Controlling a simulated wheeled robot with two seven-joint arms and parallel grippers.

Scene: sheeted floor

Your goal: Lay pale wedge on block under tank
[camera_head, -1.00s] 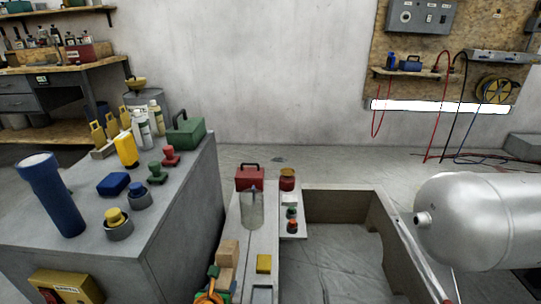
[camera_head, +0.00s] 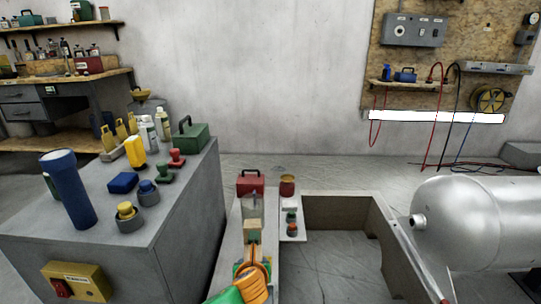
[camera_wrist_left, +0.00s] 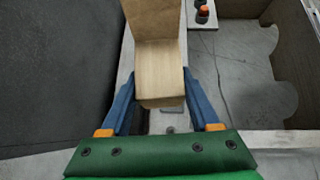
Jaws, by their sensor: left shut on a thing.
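The pale wedge (camera_head: 252,228) is a light wooden piece held up over the narrow grey bench. My left gripper (camera_head: 254,262) is shut on it, and the arm comes in from the bottom. In the left wrist view the wedge (camera_wrist_left: 160,75) sits between the two blue fingers (camera_wrist_left: 163,105), showing two wooden faces that meet at an edge. The silver tank (camera_head: 480,225) lies on its side at the right, well apart from the gripper. I cannot make out a block under the tank. My right gripper is not in view.
A board-walled open frame (camera_head: 335,212) lies between bench and tank. A grey cabinet (camera_head: 170,220) with a blue flashlight (camera_head: 70,190) stands left.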

